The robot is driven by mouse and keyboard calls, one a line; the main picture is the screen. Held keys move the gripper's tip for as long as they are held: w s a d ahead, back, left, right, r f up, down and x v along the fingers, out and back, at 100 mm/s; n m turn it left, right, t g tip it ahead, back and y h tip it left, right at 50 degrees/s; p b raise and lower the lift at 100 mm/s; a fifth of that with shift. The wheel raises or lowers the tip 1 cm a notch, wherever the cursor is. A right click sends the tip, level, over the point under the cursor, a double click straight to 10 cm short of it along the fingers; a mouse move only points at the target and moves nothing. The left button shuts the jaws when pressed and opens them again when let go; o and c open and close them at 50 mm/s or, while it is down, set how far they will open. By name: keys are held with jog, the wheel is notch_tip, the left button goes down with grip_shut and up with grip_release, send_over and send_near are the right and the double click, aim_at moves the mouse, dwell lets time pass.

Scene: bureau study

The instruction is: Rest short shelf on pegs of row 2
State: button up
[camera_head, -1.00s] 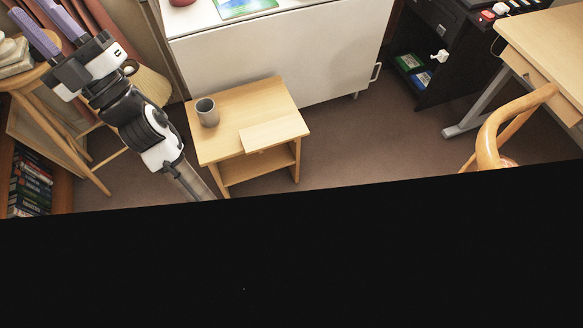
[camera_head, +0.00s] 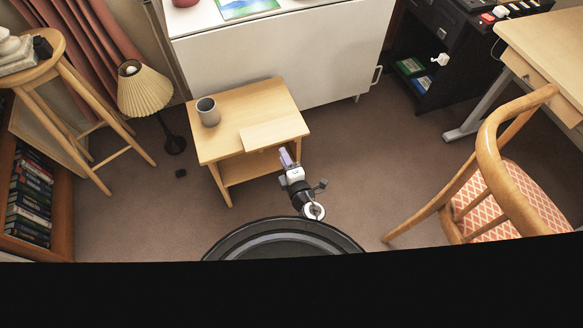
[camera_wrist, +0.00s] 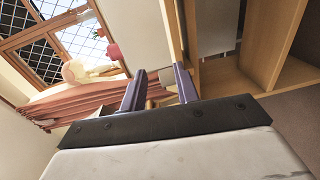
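A short light-wood board, which looks like the short shelf (camera_head: 270,134), lies flat on top of the small wooden unit (camera_head: 240,99), along its front edge. The unit's open front shows one lower board (camera_head: 262,166). The pegs cannot be made out. My gripper (camera_head: 284,155) is low in front of the unit, near the right part of its front. In the wrist view its two purple fingers (camera_wrist: 160,88) stand apart with a clear gap, and nothing is held. The unit's open inside (camera_wrist: 268,48) shows there at the right, tilted.
A grey mug (camera_head: 207,112) stands on the unit's top at the left. A white cabinet (camera_head: 285,55) is close behind. A lamp (camera_head: 145,92) and stool (camera_head: 38,50) stand at the left, a chair (camera_head: 490,165) at the right. Carpet is free between the unit and chair.

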jog(key=shift+w+a+f+b, duration=0.35)
jog(key=shift+w+f, duration=0.25)
jog(key=shift+w, duration=0.9)
jog(key=shift+w+a+f+b, duration=0.3)
jog(key=shift+w+f, duration=0.3)
jog(key=shift+w, duration=0.85)
jog(key=shift+w+a+f+b, duration=0.35)
jog(key=shift+w+f, duration=0.25)
jog(key=shift+w, duration=0.9)
grip_shut()
jog(key=shift+r, duration=0.15)
jog(key=shift+r+p, duration=1.65)
jog(key=shift+p, duration=0.3)
